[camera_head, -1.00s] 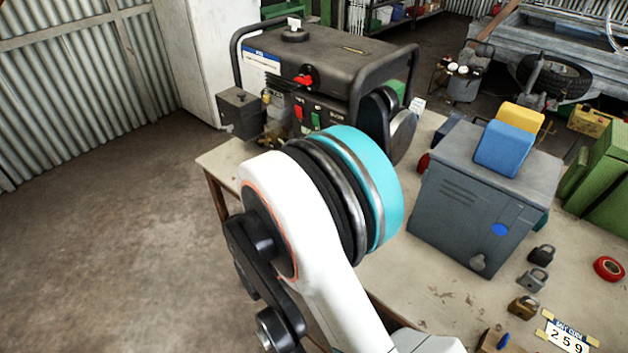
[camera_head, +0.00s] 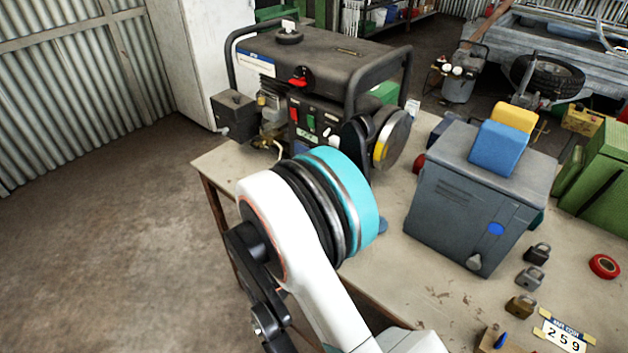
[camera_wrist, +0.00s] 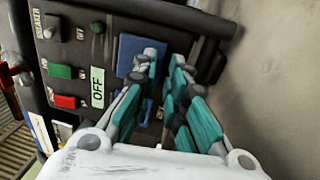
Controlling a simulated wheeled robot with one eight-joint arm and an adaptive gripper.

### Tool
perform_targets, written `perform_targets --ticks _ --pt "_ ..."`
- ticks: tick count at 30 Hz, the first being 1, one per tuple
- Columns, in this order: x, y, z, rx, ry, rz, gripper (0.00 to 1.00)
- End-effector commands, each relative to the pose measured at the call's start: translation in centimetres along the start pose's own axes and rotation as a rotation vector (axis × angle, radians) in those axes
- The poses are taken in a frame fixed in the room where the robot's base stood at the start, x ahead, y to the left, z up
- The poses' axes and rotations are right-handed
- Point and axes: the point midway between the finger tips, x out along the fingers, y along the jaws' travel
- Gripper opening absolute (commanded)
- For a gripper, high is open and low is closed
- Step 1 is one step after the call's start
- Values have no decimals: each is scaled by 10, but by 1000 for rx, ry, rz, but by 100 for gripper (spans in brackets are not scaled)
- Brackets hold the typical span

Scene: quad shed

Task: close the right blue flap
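A blue flap (camera_wrist: 132,52) shows in the wrist view on the dark control panel (camera_wrist: 85,75), beside the OFF label; the fingers hide part of it. I cannot tell its exact angle. My gripper (camera_wrist: 165,62) has teal fingers in front of the panel, with a narrow dark gap between the tips and nothing visibly held. I cannot tell whether a finger touches the flap. In the head view my arm hides the gripper and the flaps on the generator (camera_head: 320,65).
The generator stands on a worn workbench (camera_head: 440,290). A grey box (camera_head: 465,205) with a blue and a yellow block on top stands to its right. Several padlocks and a red tape roll (camera_head: 604,266) lie farther right. The floor at left is clear.

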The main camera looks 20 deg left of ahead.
Motion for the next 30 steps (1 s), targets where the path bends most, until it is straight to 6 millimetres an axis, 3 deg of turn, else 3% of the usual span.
perform_targets --ticks 11,24,30 --pt "-9 1 -1 0 3 1 14" --pt "-92 0 -1 0 4 1 14" --pt "-115 0 -1 0 2 1 14"
